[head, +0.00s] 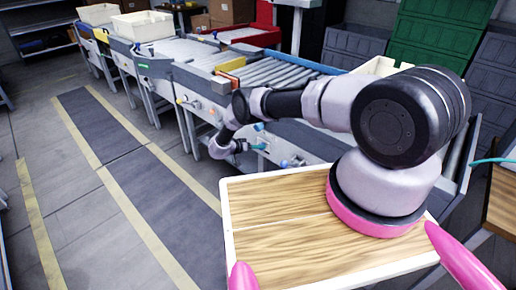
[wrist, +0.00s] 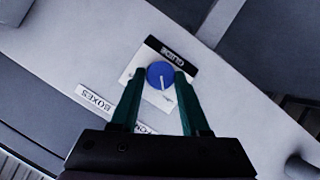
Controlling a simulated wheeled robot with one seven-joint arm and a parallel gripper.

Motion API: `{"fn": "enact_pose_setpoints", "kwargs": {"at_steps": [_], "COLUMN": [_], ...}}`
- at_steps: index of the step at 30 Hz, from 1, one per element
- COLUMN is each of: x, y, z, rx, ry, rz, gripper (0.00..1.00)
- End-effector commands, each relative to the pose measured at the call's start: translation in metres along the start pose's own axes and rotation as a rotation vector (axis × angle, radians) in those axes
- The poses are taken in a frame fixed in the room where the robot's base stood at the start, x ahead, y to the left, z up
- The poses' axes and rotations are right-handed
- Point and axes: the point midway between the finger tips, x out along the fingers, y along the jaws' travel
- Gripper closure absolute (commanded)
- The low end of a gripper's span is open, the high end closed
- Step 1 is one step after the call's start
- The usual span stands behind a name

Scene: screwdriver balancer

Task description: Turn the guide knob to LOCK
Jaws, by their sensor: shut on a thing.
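The round blue guide knob (wrist: 159,71) shows in the wrist view on a white plate, just beside a black GUIDE label (wrist: 174,54) that reads upside down. A pale pointer line runs from the knob's middle toward the bottom of the picture. Small lettering on the plate is too blurred to read. My gripper (wrist: 160,78) is shut on the knob, with one dark teal finger on each side. In the head view, my arm reaches left to the conveyor's side panel, and my gripper (head: 260,147) is small there; the knob cannot be made out clearly.
A BOXES label (wrist: 95,98) sits left of the knob on the grey panel. The roller conveyor (head: 290,72) carries a yellow-and-brown block (head: 229,67). White bins (head: 143,25) stand at the far end. The floor aisle (head: 120,150) on the left is clear.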

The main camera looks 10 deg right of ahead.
Motion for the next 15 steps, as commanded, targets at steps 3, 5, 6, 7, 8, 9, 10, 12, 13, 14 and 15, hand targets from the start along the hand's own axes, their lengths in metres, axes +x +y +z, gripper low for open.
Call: {"fn": "enact_pose_setpoints", "kwargs": {"at_steps": [3,5,6,7,8,9,10,12,13,14,15], "x": [0.0005,0.0007,0.0007,0.0005,0.0005,0.0003,0.0003,0.0003,0.0002,0.0002,0.0002], "y": [-0.0006,-0.0005,-0.0006,-0.0008,-0.0008,-0.0009,-0.0009,-0.0009,-0.0009,-0.0009,-0.0009], "z": [0.0001,0.0002,0.0001,-0.0001,-0.0002,-0.0002,-0.0002,-0.0005,-0.0006,-0.0007,-0.0007], "rx": [-0.036,-0.053,-0.06,-0.064,-0.069,-0.073,-0.076,-0.079,-0.08,-0.081,-0.081], "ry": [-0.002,-0.002,-0.002,-0.003,-0.003,-0.004,-0.004,-0.004,-0.004,-0.003,-0.003], "rz": [0.02,0.028,0.032,0.034,0.036,0.038,0.039,0.041,0.042,0.042,0.042], "gripper": [1.0,1.0,1.0,1.0,1.0,1.0,1.0,1.0,1.0,1.0,1.0]}}
